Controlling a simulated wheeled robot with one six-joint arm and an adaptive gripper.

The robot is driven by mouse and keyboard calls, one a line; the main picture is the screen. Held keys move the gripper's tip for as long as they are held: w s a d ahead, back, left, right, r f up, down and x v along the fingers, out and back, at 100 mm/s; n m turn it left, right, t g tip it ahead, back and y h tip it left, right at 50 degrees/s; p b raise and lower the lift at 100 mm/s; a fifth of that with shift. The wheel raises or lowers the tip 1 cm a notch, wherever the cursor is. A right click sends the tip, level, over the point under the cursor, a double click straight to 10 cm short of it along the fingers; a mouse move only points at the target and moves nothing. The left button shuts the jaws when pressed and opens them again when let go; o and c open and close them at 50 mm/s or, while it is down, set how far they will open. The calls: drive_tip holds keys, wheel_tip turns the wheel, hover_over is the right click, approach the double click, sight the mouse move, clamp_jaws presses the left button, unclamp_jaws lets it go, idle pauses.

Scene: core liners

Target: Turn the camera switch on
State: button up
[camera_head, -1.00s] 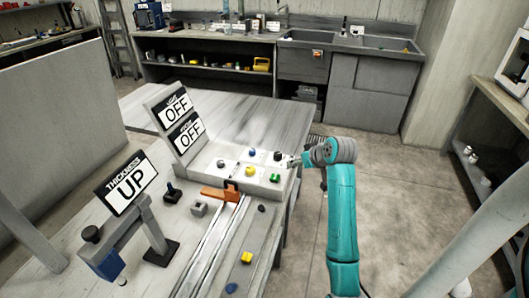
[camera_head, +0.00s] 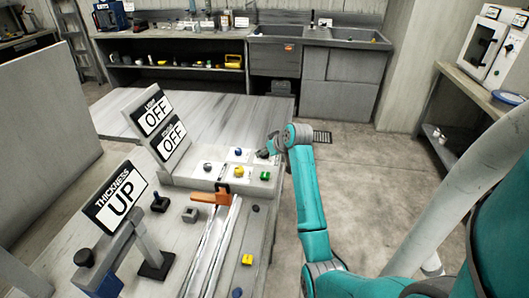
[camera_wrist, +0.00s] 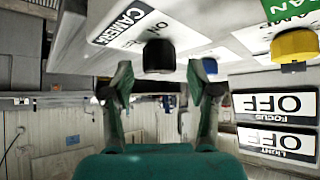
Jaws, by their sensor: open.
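The camera switch is a black knob (camera_wrist: 158,56) on a white label reading CAMERA, with ON printed beside it, in the upside-down wrist view. My gripper (camera_wrist: 160,80) is open, its two fingers apart on either side of the knob in that view; I cannot tell whether they touch it.
Blue (camera_head: 238,152), yellow (camera_head: 238,171) and green (camera_head: 265,175) controls sit close by on the panel. Two OFF signs (camera_head: 165,125) and a THICKNESS UP sign (camera_head: 115,200) stand left. An orange-handled slide (camera_head: 210,197) lies in front. Floor is clear to the right.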

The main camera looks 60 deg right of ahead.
drive_tip(key=shift+x, duration=0.95)
clamp_jaws()
